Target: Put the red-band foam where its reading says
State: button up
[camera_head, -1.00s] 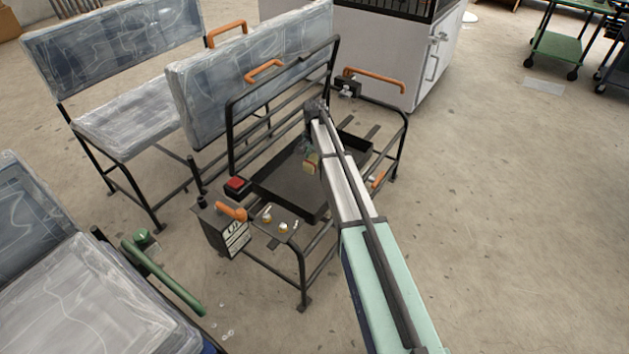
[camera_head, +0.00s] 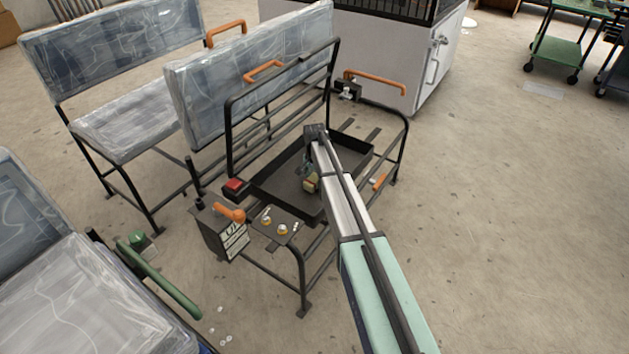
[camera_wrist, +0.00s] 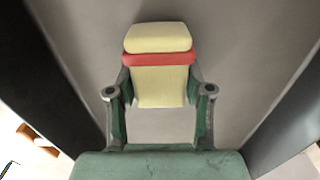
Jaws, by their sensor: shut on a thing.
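The red-band foam (camera_wrist: 158,85) is a pale yellow block with a red band across it. In the wrist view it is between the two fingers of my gripper (camera_wrist: 158,98), which is shut on it. In the head view the foam (camera_head: 311,184) and my gripper (camera_head: 309,172) are over the black tray (camera_head: 275,203) in the seat frame. I cannot tell whether the foam touches the tray floor. A panel with brass-coloured knobs (camera_head: 276,224) sits in front of the tray. I cannot make out a reading.
A black box with a white label and orange lever (camera_head: 225,232) is at the tray's left front. A red block (camera_head: 235,185) sits at the tray's left corner. The black backrest frame (camera_head: 283,115) rises behind. Plastic-wrapped seats (camera_head: 130,120) stand to the left.

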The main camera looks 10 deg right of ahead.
aim_at(315, 177)
jog(key=shift+f, duration=0.15)
jog(key=o, duration=1)
notch_tip(315, 177, up, 12)
jog(key=p, duration=0.3)
jog(key=shift+p, duration=0.4)
